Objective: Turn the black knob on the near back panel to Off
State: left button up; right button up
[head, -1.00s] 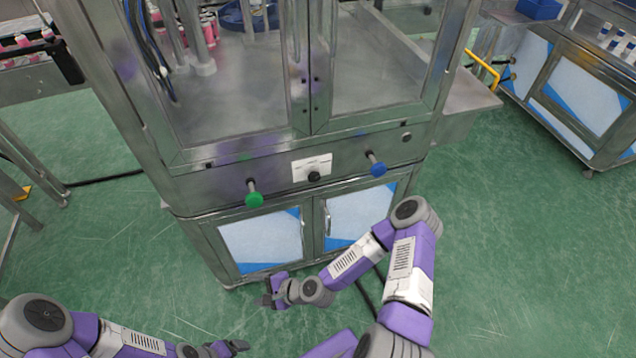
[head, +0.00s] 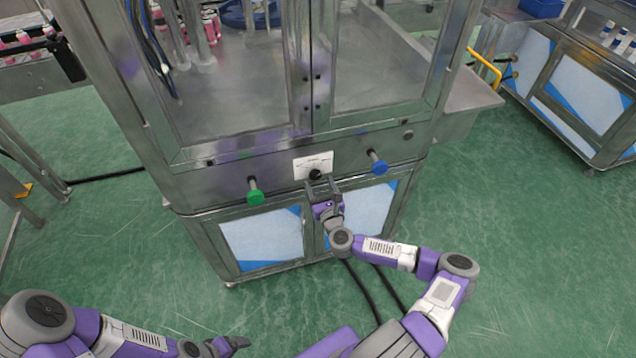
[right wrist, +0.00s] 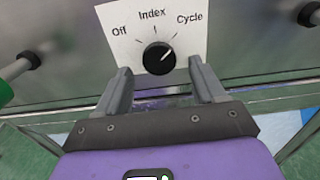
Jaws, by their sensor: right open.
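The black knob (head: 316,174) sits on the white label plate (head: 313,163) in the middle of the steel panel. In the right wrist view the knob (right wrist: 158,58) has a white mark pointing up and right, toward "Cycle"; "Off" is at the label's left and "Index" at its top. My right gripper (head: 322,183) is open in front of the panel, just below the knob in the head view. In the right wrist view its two fingers (right wrist: 160,70) stand either side of the knob, apart from it. My left gripper (head: 232,344) is low at the bottom edge, away from the panel.
A green button (head: 255,196) sticks out left of the knob and a blue button (head: 377,166) sticks out right of it. Cabinet doors (head: 262,240) are below and glass doors above. The green floor in front is clear apart from dark cables.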

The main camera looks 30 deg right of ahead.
jog(key=shift+x, duration=0.9)
jog(key=c, duration=1.1)
jog(key=shift+o, duration=0.2)
